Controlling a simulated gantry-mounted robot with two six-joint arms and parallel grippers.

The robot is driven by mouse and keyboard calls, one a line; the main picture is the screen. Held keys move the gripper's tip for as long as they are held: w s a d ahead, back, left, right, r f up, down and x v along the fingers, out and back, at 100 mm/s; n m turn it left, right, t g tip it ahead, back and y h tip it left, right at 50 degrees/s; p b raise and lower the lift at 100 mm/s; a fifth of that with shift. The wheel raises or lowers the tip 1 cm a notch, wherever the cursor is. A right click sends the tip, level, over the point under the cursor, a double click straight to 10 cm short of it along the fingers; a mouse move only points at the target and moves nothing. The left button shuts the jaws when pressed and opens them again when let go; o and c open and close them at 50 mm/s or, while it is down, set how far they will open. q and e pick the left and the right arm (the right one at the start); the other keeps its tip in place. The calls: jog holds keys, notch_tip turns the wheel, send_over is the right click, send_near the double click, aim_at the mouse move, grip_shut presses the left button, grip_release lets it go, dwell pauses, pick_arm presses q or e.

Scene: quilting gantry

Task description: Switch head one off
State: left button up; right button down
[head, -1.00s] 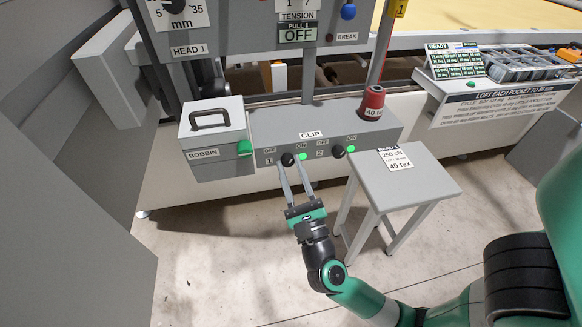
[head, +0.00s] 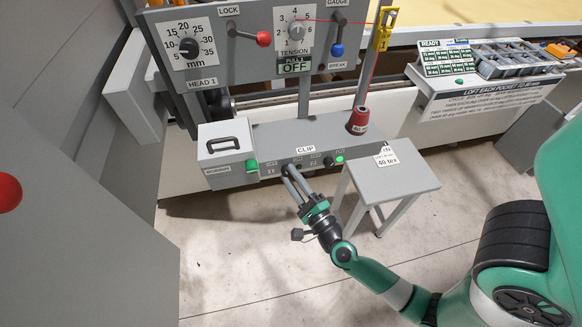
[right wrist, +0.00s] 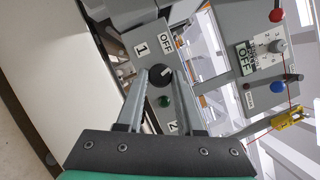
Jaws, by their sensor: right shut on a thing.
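The head one switch is a black knob (right wrist: 159,74) on the grey clip panel (right wrist: 143,42), between the labels 1 and OFF in the right wrist view. The fingers of my right gripper (right wrist: 162,82) are shut on this knob, one on each side. The green lamp (right wrist: 165,102) beside it looks dark. In the head view my right gripper (head: 288,170) reaches the clip box (head: 275,143), and its fingertips hide the knob. The switch 2 knob (head: 328,162) stands to the right, with its green lamp (head: 339,159) lit. My left gripper is not in view.
A bobbin box (head: 225,150) adjoins the clip box on the left. A red cone (head: 358,121) stands on the clip box. A grey stool (head: 393,182) stands close to the right of my right gripper. The head 1 panel (head: 215,72) is above.

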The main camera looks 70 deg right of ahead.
jog(key=shift+r+n+y+p, duration=0.25)
jog(key=shift+n+y+p, duration=0.25)
jog(key=shift+n+p, duration=0.55)
jog(key=shift+f+n+p, duration=0.15)
jog(key=shift+n+p, duration=0.2)
jog(key=shift+p, duration=0.25)
jog(key=c, duration=0.5)
grip_release()
jog(key=shift+c, duration=0.2)
